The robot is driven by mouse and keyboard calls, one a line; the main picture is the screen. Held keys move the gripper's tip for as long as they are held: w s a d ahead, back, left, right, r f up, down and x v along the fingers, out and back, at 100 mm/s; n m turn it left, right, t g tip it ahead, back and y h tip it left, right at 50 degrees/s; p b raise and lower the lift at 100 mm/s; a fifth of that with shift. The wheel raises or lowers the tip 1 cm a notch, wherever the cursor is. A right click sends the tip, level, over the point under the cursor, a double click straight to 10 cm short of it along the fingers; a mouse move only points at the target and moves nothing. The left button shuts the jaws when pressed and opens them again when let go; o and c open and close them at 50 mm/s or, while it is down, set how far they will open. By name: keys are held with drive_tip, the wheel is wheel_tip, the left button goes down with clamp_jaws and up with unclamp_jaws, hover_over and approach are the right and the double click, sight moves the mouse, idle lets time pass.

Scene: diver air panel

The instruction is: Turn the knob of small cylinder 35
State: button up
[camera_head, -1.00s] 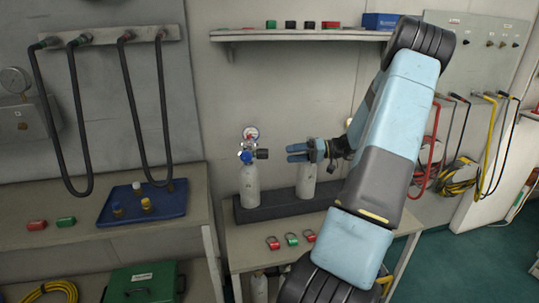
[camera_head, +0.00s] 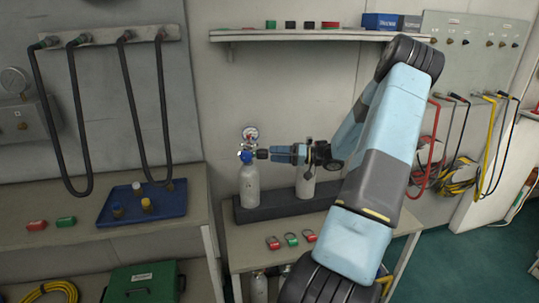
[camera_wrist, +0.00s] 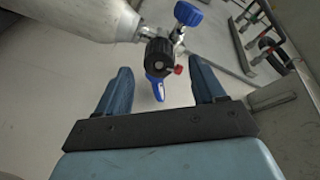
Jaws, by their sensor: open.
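A pale small cylinder (camera_head: 249,187) stands upright in the left part of a dark rack; its number is not readable. On its valve are a round gauge (camera_head: 250,133), a blue knob (camera_head: 245,156) and a black knob (camera_head: 262,154) facing right. My gripper (camera_head: 272,153) is level with the black knob, just right of it, pointing left. In the wrist view, my gripper (camera_wrist: 160,68) is open, and the black knob (camera_wrist: 158,57) lies between the fingertips or just beyond them; contact cannot be told. The blue knob (camera_wrist: 188,13) and cylinder (camera_wrist: 75,18) also show there.
A second cylinder (camera_head: 305,184) stands in the rack (camera_head: 275,207), partly behind my gripper. Several coloured padlocks lie on the bench in front. A blue tray (camera_head: 115,215) with small bottles is at left. A shelf (camera_head: 300,36) runs above. Hoses hang on both sides.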

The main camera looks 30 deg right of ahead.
sight(267, 154)
drive_tip(key=shift+x, duration=1.95)
drive_tip(key=c, duration=1.1)
drive_tip(key=shift+o, duration=0.2)
drive_tip(key=shift+d, duration=0.5)
drive_tip(key=shift+a, duration=0.5)
